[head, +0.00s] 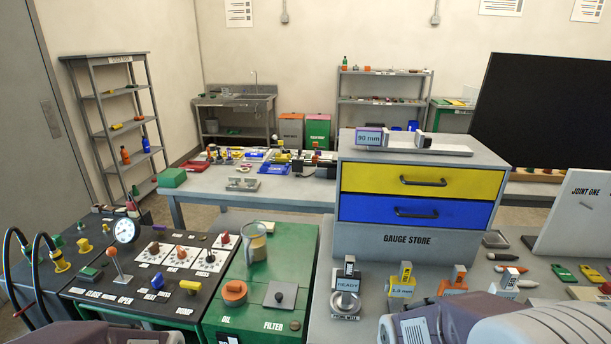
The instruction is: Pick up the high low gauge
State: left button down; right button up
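No object in the head view is labelled as a high low gauge, and I cannot tell which one it is. A grey cabinet marked GAUGE STORE (408,240) stands on the right bench, with its yellow drawer (388,182) and blue drawer (378,210) shut. A 90 mm gauge (428,147) lies on its top. In front stand a small device marked READY (345,303), a yellow gauge block (401,290), an orange one (454,281) and a white one (507,284). Parts of my arms show at the bottom left and bottom right; the fingertips of both grippers are out of sight.
On the left are a black control panel (140,262) with knobs and a dial, and a green cart top (285,250) with a clear jar (256,248). A white JOINT ONE board (580,220) stands at the right. A table (210,188) with several parts stands behind.

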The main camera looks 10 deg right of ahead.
aim_at(402, 285)
jog(key=l+z, duration=0.15)
jog(key=z, duration=0.8)
jog(key=k+l, duration=0.05)
